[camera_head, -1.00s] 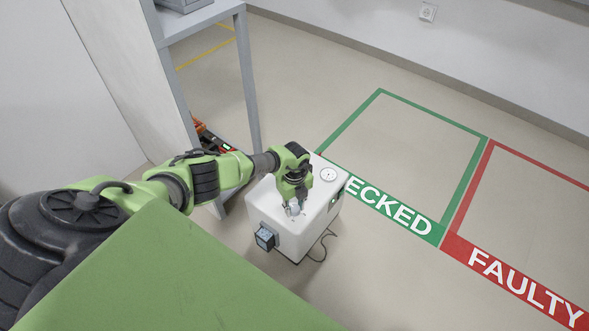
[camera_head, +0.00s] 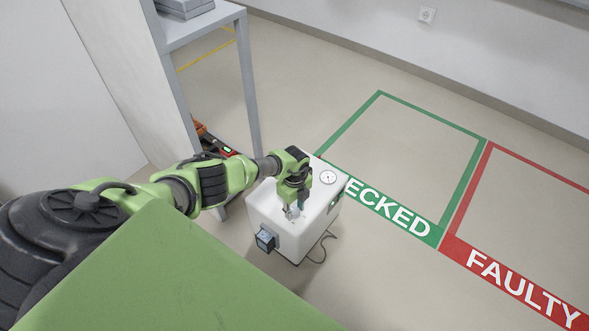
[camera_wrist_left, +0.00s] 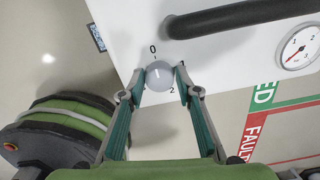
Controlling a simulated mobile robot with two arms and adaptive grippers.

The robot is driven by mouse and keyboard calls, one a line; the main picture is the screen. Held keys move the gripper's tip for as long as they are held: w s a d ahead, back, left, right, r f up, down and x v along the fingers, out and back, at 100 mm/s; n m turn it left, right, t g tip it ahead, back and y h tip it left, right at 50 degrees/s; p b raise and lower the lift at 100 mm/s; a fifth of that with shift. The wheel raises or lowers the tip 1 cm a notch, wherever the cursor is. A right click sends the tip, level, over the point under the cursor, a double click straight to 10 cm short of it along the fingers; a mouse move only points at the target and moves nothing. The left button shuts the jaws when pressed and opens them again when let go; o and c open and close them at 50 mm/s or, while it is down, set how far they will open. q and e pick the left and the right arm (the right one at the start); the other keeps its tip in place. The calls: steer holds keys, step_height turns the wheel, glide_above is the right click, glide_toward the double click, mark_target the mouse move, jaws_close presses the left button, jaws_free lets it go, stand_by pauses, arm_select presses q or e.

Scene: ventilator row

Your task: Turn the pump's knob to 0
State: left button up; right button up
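The pump is a white box (camera_head: 275,222) on the floor, with its top also in the left wrist view (camera_wrist_left: 125,30). Its round grey knob (camera_wrist_left: 159,75) has a small pale mark, but I cannot tell which number it points to. The printed 0 (camera_wrist_left: 152,49) is above the knob and the 2 (camera_wrist_left: 171,90) is at its lower right. My left gripper (camera_head: 291,211) reaches down over the pump top. Its fingers (camera_wrist_left: 161,76) stand on both sides of the knob, seemingly with narrow gaps. My right gripper is out of view.
A black handle (camera_wrist_left: 240,17) and a round gauge (camera_wrist_left: 298,47) are on the pump top beside the knob. A grey table (camera_head: 205,22) stands behind left. Green CHECKED (camera_head: 405,215) and red FAULTY (camera_head: 490,265) floor areas lie empty at right.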

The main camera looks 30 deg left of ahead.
mark_target(295, 211)
arm_select(q)
steer(key=shift+o, duration=0.5)
steer(key=shift+r, duration=0.1)
step_height(295, 211, up, 12)
stand_by(0.4)
stand_by(0.4)
